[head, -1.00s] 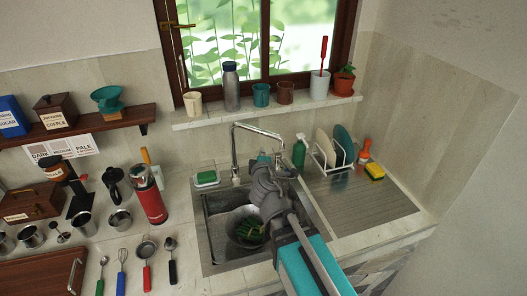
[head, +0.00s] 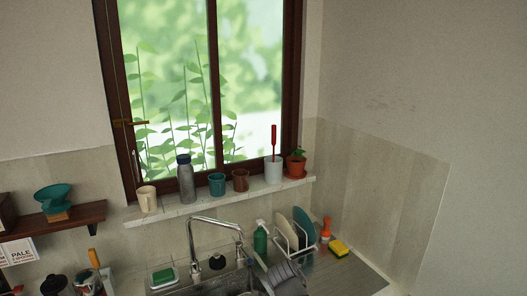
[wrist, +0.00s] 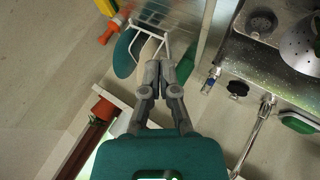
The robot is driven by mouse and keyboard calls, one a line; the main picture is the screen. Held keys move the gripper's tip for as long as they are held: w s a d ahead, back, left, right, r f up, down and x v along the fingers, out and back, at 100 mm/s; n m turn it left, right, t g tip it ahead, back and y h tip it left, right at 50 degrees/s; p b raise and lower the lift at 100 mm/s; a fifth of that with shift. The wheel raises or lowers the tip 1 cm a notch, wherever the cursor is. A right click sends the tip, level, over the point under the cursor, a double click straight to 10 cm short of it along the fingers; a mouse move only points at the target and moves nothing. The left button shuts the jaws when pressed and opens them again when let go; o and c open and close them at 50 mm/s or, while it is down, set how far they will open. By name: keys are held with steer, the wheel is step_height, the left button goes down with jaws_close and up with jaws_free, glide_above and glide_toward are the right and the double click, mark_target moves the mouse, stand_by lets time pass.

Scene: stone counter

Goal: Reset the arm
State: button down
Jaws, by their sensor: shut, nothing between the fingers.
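My gripper (wrist: 161,72) shows in the middle of the wrist view with its fingertips together and nothing between them. It hangs in the air above the sink end of the counter, with the dish rack (wrist: 165,20) beyond its fingertips. The fingertips cannot be made out there.
The faucet (head: 215,222) arches over the sink, which also shows in the wrist view with a colander (wrist: 300,42). A green spray bottle (head: 260,238) stands by the dish rack (head: 292,232). Mugs, a grey bottle (head: 186,178) and a potted plant (head: 296,165) line the windowsill.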

steer(key=s+d+f+m+g+y, duration=0.1)
steer(key=s+d+f+m+g, duration=0.1)
steer(key=s+d+m+g, duration=0.1)
steer(key=s+d+f+m+g+y, duration=0.2)
steer(key=s+d+f+m+g, duration=0.1)
steer(key=s, duration=0.5)
steer(key=shift+d+g+y, duration=0.3)
steer(key=shift+d+g, duration=0.1)
steer(key=shift+g, duration=0.5)
